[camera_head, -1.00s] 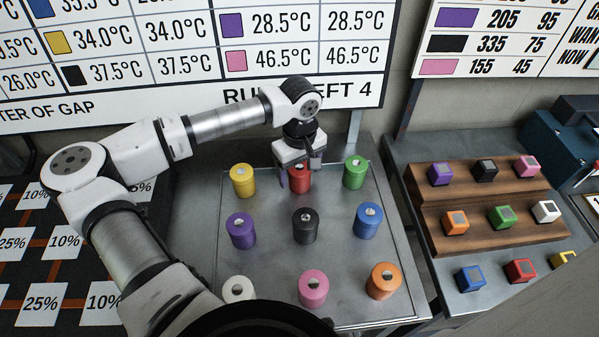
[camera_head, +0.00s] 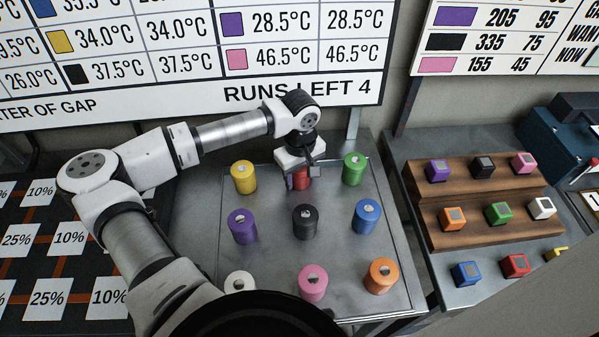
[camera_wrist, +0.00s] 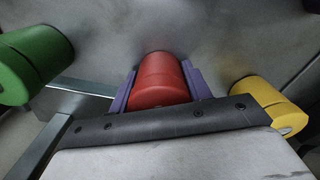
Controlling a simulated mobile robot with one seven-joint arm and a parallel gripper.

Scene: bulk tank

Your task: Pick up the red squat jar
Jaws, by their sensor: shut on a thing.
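The red squat jar (camera_head: 302,182) stands in the back row of the metal tray, between the yellow and green jars. My gripper (camera_head: 297,180) is over it from above, and the gripper's body hides the jar's top in the head view. In the wrist view the red jar (camera_wrist: 160,80) sits between the two purple fingers of my gripper (camera_wrist: 160,88), one on each side. The fingers are shut on the jar. I cannot tell whether its base touches the tray.
The yellow jar (camera_head: 243,177) is close on the left and the green jar (camera_head: 353,169) on the right. Purple (camera_head: 242,226), black (camera_head: 305,222) and blue (camera_head: 367,217) jars stand in front. A wooden stepped rack (camera_head: 480,232) with coloured cubes is at right. The board (camera_head: 200,60) rises behind.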

